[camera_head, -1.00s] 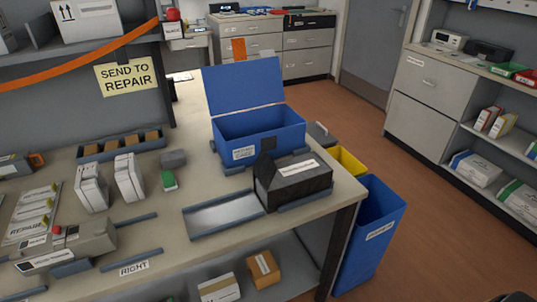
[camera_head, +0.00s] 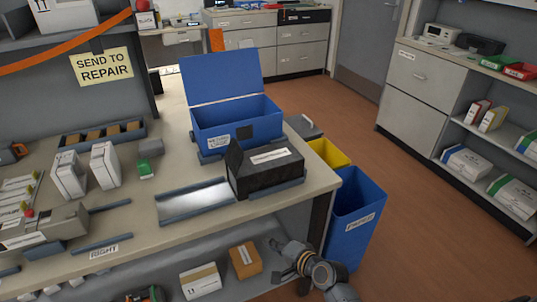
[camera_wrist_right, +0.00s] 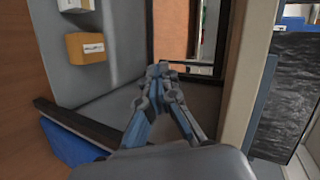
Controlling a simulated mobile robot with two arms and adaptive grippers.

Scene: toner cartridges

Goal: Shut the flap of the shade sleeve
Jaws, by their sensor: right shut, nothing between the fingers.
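The shade sleeve (camera_head: 272,172) is a black box with a white label, lying near the table's front right corner. Its black flap (camera_head: 234,158) stands up at the sleeve's left end, open. My right gripper (camera_head: 274,244) is below the tabletop edge, in front of the lower shelf and apart from the sleeve. In the right wrist view its fingers (camera_wrist_right: 161,70) are together and hold nothing. A dark textured surface (camera_wrist_right: 288,95) shows at that view's right; I cannot tell whether it is the sleeve. My left gripper is out of view.
A blue case (camera_head: 237,127) with its lid up stands behind the sleeve. A grey tray (camera_head: 192,203) lies left of it. Blue (camera_head: 355,217) and yellow (camera_head: 328,153) bins stand right of the table. Cartons (camera_head: 246,260) sit on the lower shelf.

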